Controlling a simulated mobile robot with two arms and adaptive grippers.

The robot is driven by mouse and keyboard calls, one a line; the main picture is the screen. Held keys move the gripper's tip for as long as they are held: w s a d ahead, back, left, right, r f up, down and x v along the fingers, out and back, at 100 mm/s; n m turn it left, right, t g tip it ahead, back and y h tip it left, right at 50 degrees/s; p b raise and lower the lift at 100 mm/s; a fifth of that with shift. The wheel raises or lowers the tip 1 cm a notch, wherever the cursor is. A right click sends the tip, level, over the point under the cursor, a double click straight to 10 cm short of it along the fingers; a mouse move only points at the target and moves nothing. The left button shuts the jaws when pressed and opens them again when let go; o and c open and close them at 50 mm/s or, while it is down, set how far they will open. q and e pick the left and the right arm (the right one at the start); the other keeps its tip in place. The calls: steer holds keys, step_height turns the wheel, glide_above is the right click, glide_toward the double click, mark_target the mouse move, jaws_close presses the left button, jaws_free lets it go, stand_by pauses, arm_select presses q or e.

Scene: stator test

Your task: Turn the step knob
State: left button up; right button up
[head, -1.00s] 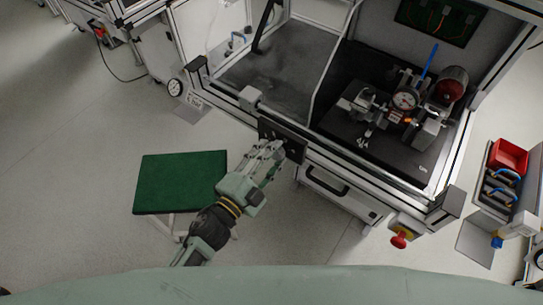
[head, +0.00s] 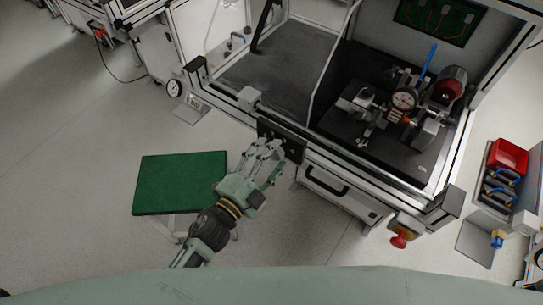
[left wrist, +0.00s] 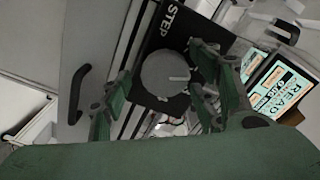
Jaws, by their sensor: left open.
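The step knob (left wrist: 165,73) is a round grey dial with a light pointer line, on a black panel marked STEP (left wrist: 172,22) in the left wrist view. In the head view the black panel (head: 290,143) sits on the front rail of the test bench; the knob itself cannot be made out there. My left gripper (head: 266,153) is open in front of the panel. In the left wrist view its fingers (left wrist: 160,75) lie on either side of the knob; whether they touch it I cannot tell. My right gripper is not in view.
The bench holds a fixture with a dial gauge (head: 404,99). A green-topped stool (head: 180,182) stands left of my arm. A red bin (head: 508,156) is at the right.

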arm_select(q)
steer(key=shift+a, duration=0.1)
steer(key=shift+s+a, duration=0.1)
steer(key=v, duration=1.1)
steer(key=shift+s+a, duration=0.15)
steer(key=shift+s, duration=0.15)
steer(key=a+f+n+g+y, duration=0.1)
steer(key=a+f+n+y, duration=0.2)
steer(key=f, duration=0.6)
steer(key=a+f+n+g+y, duration=0.1)
steer(key=a+f+n+y, duration=0.2)
steer(key=f, duration=0.7)
steer(key=s+a+f+n+g+y, duration=0.1)
steer(key=s+a+f+n+g, duration=0.2)
steer(key=f, duration=0.5)
steer(key=s+a+f+n+g+y, duration=0.2)
steer(key=s+a+f, duration=0.2)
steer(key=s+f, duration=0.3)
steer(key=s+a+f+n+g, duration=0.2)
steer(key=s+f, duration=0.4)
steer(key=s, duration=0.3)
steer(key=s+a+f+n+g+y, duration=0.1)
steer(key=s+a+f+n+g, duration=0.1)
steer(key=s+f, duration=0.4)
steer(key=s+n+g, duration=0.1)
steer(key=s+g, duration=0.1)
steer(key=s, duration=0.2)
steer(key=shift+s+f+n+g+y, duration=0.3)
steer(key=shift+f, duration=0.1)
